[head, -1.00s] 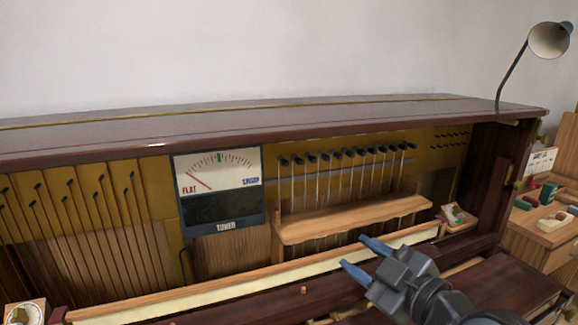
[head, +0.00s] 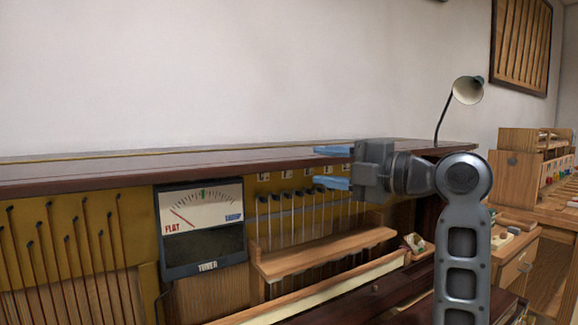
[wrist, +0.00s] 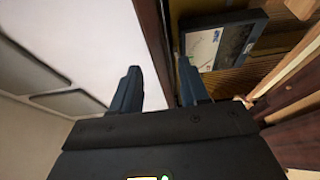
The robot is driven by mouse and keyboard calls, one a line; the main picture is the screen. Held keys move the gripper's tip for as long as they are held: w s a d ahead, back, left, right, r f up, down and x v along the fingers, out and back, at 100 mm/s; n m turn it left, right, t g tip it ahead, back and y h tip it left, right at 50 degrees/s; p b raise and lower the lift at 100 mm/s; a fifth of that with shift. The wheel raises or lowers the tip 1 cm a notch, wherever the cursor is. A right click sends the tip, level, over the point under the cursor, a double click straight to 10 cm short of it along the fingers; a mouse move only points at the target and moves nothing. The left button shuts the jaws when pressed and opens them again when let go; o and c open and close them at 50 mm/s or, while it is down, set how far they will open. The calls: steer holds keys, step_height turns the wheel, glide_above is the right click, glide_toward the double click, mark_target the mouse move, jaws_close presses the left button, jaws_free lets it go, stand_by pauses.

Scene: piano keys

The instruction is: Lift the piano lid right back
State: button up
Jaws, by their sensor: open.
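The piano lid (head: 100,176) is a long dark reddish-brown board lying flat and closed along the top of the piano. My gripper (head: 318,167) is open at the lid's front edge, right of the tuner. In the head view its blue fingers point left, one above the other, with the edge at a height between them. In the wrist view the gripper (wrist: 160,85) has the dark lid edge (wrist: 153,35) running between its fingers. I see no clear contact. My arm hides part of the lid's right end.
A desk lamp (head: 465,92) stands by the lid's right end. Below the lid are a tuner dial (head: 200,215) and a wooden rail (head: 320,255). A wooden workbench (head: 515,265) is at the right. The wall above the lid is mostly bare.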

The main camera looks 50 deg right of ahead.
mark_target(295, 157)
steer(key=w, duration=0.5)
steer(key=w+a+p, duration=0.1)
steer(key=w, duration=0.1)
steer(key=shift+w, duration=0.2)
steer(key=shift+c, duration=0.3)
steer(key=shift+d, duration=0.1)
jaws_close()
